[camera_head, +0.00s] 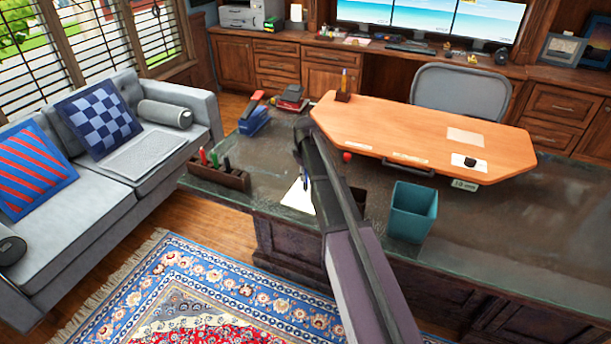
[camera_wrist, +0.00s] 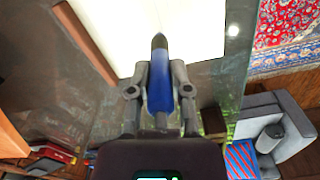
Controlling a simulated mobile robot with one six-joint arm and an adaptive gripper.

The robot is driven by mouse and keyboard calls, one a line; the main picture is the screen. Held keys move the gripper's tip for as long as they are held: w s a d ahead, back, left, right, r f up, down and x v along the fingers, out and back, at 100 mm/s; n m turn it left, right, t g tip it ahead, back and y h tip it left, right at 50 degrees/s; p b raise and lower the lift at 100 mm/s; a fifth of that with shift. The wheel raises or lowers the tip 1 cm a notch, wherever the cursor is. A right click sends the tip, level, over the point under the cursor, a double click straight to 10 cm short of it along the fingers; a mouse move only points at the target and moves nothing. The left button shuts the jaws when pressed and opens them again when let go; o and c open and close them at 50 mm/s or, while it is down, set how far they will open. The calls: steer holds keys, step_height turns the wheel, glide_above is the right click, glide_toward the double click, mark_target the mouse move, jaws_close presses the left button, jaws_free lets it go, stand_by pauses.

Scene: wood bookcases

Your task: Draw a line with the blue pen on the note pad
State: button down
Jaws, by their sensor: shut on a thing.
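The blue pen (camera_wrist: 160,92) is held between the two fingers of my gripper (camera_wrist: 161,80) in the wrist view. Its dark tip points up the picture, over the white note pad (camera_wrist: 195,28). I cannot tell whether the tip touches the paper. No line shows on the visible part of the pad. In the head view the note pad (camera_head: 297,196) lies on the dark desk, partly hidden by my arm.
A brown pen rack (camera_head: 219,177) with several pens stands left of the pad. A teal bin (camera_head: 411,212) stands right of my arm. A blue stapler-like object (camera_head: 255,121) and an orange wooden board (camera_head: 420,135) lie farther back. The desk's right part is clear.

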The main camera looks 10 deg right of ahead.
steer(key=shift+w+a, duration=0.7)
steer(key=shift+a, duration=0.2)
stand_by(0.7)
step_height(320, 180, up, 8)
steer(key=p, duration=0.8)
stand_by(0.6)
